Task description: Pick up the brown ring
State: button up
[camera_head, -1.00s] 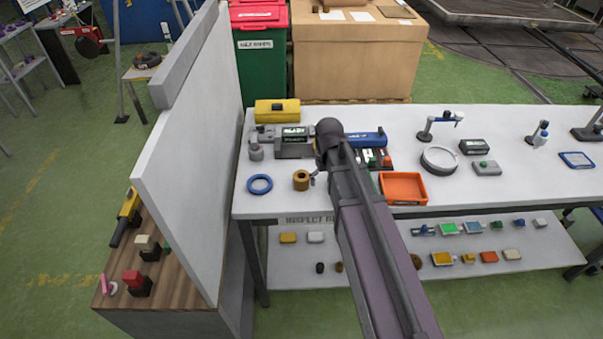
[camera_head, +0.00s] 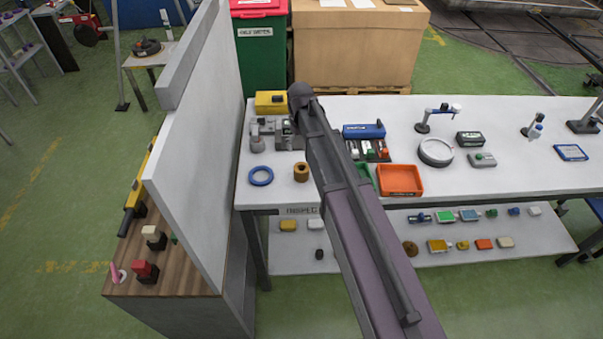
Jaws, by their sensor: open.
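The brown ring (camera_head: 301,173), a short thick cylinder with a dark hole, stands on the white bench top near its front left part. It is just right of a flat blue ring (camera_head: 261,176), apart from it. My gripper (camera_head: 288,129) shows only as a small grey part below the dark arm joint, in front of the grey device at the back left. It is beyond the brown ring in the picture, clear of it and empty. Much of it blends with the device and is hidden by my arm.
A tall white panel (camera_head: 190,150) stands close at the bench's left end. A yellow case (camera_head: 271,102), a blue cylinder (camera_head: 364,131) and an orange tray (camera_head: 400,181) are around my arm. A lower shelf (camera_head: 350,258) holds small parts.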

jog(key=b, duration=0.8)
send_over(301, 169)
jog(key=shift+s+a+f, duration=0.1)
jog(key=shift+s+f, duration=0.1)
jog(key=shift+f, duration=1.9)
jog(key=shift+s+f, duration=0.2)
jog(key=shift+f, duration=1.85)
jog(key=f+b, duration=0.3)
jog(key=shift+s+f, duration=0.15)
jog(key=shift+s, duration=0.15)
jog(key=shift+f+b, duration=0.95)
jog(key=shift+b, duration=0.15)
jog(key=c, duration=1.1)
jog(key=shift+r, duration=0.2)
